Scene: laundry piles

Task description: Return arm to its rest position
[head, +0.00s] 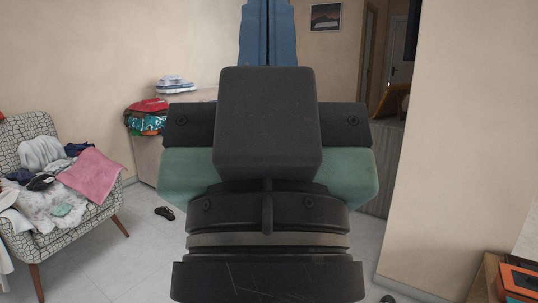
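My gripper (267,125) fills the middle of the head view and is seen from behind. Pale green parts show on both sides of the housing. A blue upright shape (267,30) with a dark line down its middle shows above the housing. No held object can be made out.
A patterned armchair (112,183) on the left holds a pink cloth (91,174) and other laundry. A dark item (164,213) lies on the floor. A wall (455,150) stands close at right, with wooden furniture (483,280) low right.

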